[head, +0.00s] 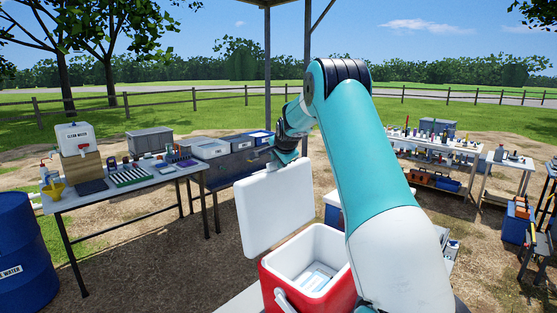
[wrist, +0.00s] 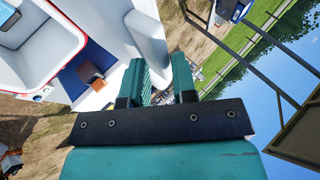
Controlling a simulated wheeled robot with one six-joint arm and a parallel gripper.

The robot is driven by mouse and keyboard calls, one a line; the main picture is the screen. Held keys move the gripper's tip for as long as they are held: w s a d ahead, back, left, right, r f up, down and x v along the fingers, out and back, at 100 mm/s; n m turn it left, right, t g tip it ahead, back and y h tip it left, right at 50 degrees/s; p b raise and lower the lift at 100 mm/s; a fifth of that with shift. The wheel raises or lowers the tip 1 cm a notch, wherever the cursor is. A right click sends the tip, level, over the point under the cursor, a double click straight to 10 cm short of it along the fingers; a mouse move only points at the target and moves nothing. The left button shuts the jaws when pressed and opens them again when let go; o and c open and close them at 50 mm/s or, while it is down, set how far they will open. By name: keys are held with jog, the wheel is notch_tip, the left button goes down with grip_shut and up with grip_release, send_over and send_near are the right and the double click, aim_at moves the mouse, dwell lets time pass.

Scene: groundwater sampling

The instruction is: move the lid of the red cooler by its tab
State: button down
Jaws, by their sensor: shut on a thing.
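The red cooler (head: 312,285) stands open at the bottom middle of the head view, with a white rim and inside. Pale items lie in it. Its white lid (head: 270,210) is off the cooler, raised and standing on edge above its left back side. My gripper (head: 283,158) is at the lid's top edge, shut on the lid's tab; the tab itself is mostly hidden by the fingers. In the wrist view the lid (wrist: 148,38) shows at the teal fingers (wrist: 162,85), and the open cooler (wrist: 45,60) is at upper left.
A long table (head: 150,180) at left carries a water container (head: 75,138), racks and grey boxes. A blue barrel (head: 22,255) stands at far left. Shelves and tables with tools (head: 435,150) stand at right. A canopy post (head: 267,70) rises behind the lid.

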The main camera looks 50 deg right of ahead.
jog(key=shift+s+d+f, duration=0.15)
jog(key=shift+s+f, duration=0.1)
jog(key=shift+f, duration=0.15)
jog(key=c, duration=1.1)
grip_release()
jog(key=shift+s, duration=0.1)
jog(key=b+v, duration=0.2)
jog(key=v, duration=0.4)
jog(key=b+v, duration=0.2)
jog(key=v, duration=0.3)
jog(key=b+v, duration=0.2)
jog(key=v, duration=0.4)
jog(key=shift+r+b, duration=0.4)
jog(key=shift+r, duration=0.1)
